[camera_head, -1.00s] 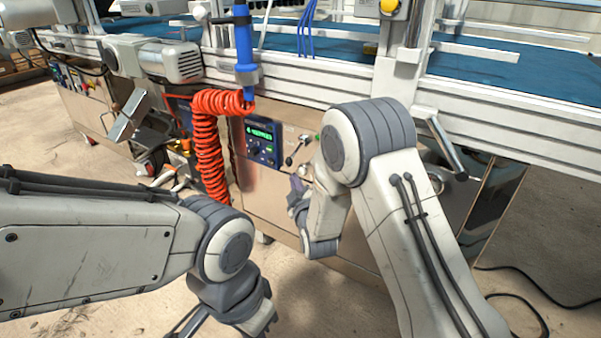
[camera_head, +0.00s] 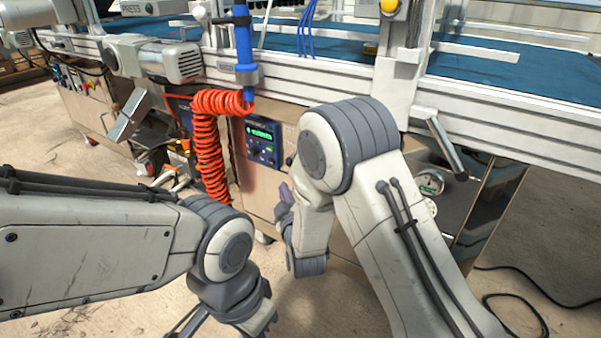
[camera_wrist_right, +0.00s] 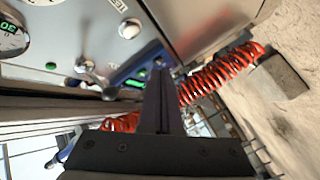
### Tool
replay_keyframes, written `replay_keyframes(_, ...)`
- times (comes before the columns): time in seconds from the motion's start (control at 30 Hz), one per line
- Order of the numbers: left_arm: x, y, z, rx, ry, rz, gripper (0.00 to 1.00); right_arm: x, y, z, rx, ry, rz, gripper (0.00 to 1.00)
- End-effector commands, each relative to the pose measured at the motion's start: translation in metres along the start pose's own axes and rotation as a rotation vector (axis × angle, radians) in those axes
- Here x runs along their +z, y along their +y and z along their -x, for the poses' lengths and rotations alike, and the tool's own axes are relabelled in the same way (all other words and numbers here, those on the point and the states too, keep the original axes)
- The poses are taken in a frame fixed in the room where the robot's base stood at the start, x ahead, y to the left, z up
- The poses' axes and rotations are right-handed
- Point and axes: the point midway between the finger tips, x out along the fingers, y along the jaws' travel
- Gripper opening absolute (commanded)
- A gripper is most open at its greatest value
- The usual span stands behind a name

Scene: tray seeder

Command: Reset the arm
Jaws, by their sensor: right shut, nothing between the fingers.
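My right arm reaches toward the machine's front panel in the head view. Its gripper (camera_head: 285,196) shows small and partly hidden by the wrist, in front of the panel below the display. In the right wrist view the two dark fingers (camera_wrist_right: 160,100) are together with nothing between them, apart from the panel. My left arm comes in from the left, and its gripper (camera_head: 190,320) is cut off by the bottom edge, so its opening does not show.
The panel carries a green display (camera_head: 262,140); a lever (camera_wrist_right: 95,75) and a knob (camera_wrist_right: 130,28) show in the wrist view. A red coiled hose (camera_head: 208,145) hangs left of the right gripper. A gauge (camera_head: 430,182) sits right of the right arm. A black cable (camera_head: 520,300) lies on the floor.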

Motion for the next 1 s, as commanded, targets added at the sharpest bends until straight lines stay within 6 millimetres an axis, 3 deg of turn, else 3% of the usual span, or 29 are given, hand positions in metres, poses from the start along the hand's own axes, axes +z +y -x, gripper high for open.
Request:
replay_keyframes(0.37,0.000,0.000,0.002,0.000,0.000,0.000,0.00,-0.003,0.001,0.000,-0.008,-0.003,-0.007,0.00)
replay_keyframes(0.57,-0.001,0.002,0.022,0.000,0.000,0.000,0.00,-0.036,0.005,0.016,-0.173,-0.068,-0.123,0.00)
replay_keyframes(0.77,-0.003,0.004,0.052,0.000,0.000,0.000,0.00,-0.080,0.003,0.075,-0.474,-0.247,-0.296,0.00)
replay_keyframes(1.0,-0.005,0.006,0.086,0.000,0.000,0.000,0.00,-0.109,0.017,0.191,-0.775,-0.556,-0.410,0.00)
